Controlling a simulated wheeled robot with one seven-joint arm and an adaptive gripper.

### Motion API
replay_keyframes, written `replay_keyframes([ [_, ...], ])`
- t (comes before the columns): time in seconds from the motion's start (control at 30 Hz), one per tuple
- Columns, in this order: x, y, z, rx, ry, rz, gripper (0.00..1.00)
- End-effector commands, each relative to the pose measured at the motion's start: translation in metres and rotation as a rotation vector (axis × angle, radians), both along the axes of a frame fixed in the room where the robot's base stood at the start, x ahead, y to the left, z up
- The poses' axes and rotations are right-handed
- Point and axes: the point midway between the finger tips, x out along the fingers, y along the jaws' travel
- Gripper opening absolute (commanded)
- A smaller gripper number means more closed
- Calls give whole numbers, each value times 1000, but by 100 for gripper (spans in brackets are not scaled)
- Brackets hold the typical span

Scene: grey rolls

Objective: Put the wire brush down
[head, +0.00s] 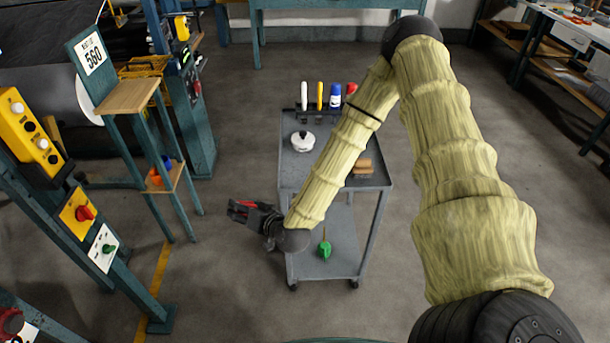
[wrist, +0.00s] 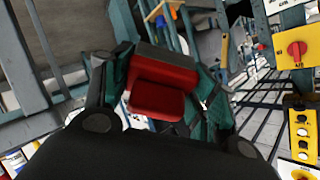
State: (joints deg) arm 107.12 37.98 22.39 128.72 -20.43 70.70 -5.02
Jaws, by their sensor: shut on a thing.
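My gripper (head: 243,212) is held out to the left of the grey trolley, above the floor. It is shut on a red block-like thing with a dark grey side, which I take for the wire brush (wrist: 160,98). In the wrist view the brush sits between the two green finger pads. Its bristles cannot be made out. In the head view only a little of its red shows between the fingers.
The trolley (head: 283,165) carries a white round lidded thing (head: 302,141), a brown block (head: 363,166) and several upright bottles. A green thing (head: 324,249) lies on its lower shelf. A teal stand (head: 130,97) and yellow control boxes (head: 30,136) are at the left.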

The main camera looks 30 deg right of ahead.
Motion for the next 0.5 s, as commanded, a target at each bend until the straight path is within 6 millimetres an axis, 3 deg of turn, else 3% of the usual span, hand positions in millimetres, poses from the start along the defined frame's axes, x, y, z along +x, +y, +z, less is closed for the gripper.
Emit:
replay_keyframes([
  [0.5, -39, -72, 14, -224, 408, -7, 20],
])
